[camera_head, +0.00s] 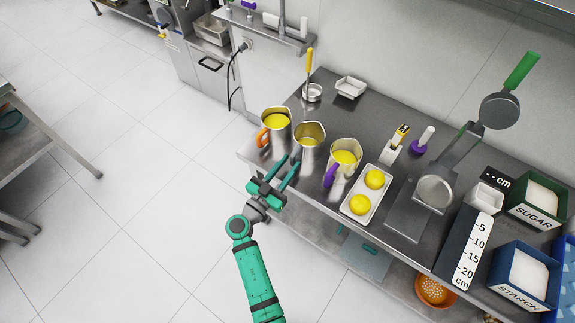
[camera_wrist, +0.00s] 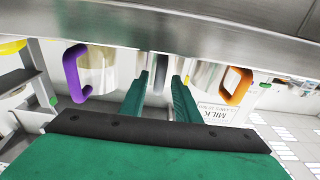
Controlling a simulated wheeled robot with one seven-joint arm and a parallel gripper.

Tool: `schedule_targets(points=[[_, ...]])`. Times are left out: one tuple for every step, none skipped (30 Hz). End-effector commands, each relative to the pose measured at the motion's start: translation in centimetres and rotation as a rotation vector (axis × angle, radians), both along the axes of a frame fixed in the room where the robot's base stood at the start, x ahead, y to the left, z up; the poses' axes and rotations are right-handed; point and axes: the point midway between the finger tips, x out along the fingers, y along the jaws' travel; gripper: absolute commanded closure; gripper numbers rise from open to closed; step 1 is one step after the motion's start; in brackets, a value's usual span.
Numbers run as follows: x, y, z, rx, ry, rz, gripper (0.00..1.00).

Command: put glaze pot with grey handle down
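The glaze pot with grey handle (camera_head: 309,136) is the middle of three metal pots and stands upright on the steel counter (camera_head: 335,98). Its inside looks yellowish. My gripper (camera_head: 289,167) is at the counter's front edge, pointing at this pot. In the wrist view, which is upside down, the grey handle (camera_wrist: 161,67) shows between my two fingers (camera_wrist: 161,80). The fingers are apart, with a gap seeming to show on each side of the handle. In the head view the handle is hidden behind my fingers.
The orange-handled pot (camera_head: 276,122) stands close on the left, the purple-handled pot (camera_head: 344,157) close on the right. A white tray (camera_head: 352,208) with two yellow balls lies further right. A ladle pot (camera_head: 312,93) and a white dish (camera_head: 351,87) stand behind.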

Motion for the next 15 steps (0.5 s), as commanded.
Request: schedule_targets(points=[[0.0,0.0,0.0,0.0,0.0,0.0,0.68],[0.0,0.0,0.0,0.0,0.0,0.0,0.68],[0.0,0.0,0.0,0.0,0.0,0.0,0.68],[0.0,0.0,0.0,0.0,0.0,0.0,0.68],[0.0,0.0,0.0,0.0,0.0,0.0,0.68],[0.0,0.0,0.0,0.0,0.0,0.0,0.68],[0.0,0.0,0.0,0.0,0.0,0.0,0.68],[0.0,0.0,0.0,0.0,0.0,0.0,0.68],[0.0,0.0,0.1,0.001,-0.001,0.0,0.68],[0.0,0.0,0.1,0.001,-0.001,0.0,0.68],[-0.2,0.2,0.1,0.001,0.001,0.001,0.68],[-0.4,0.4,0.0,0.0,0.001,0.002,0.68],[-0.7,0.6,0.0,0.0,0.002,0.003,0.68],[-1.0,0.8,0.0,0.0,0.002,0.003,0.68],[-1.5,1.1,-0.1,0.0,0.002,0.003,0.68]])
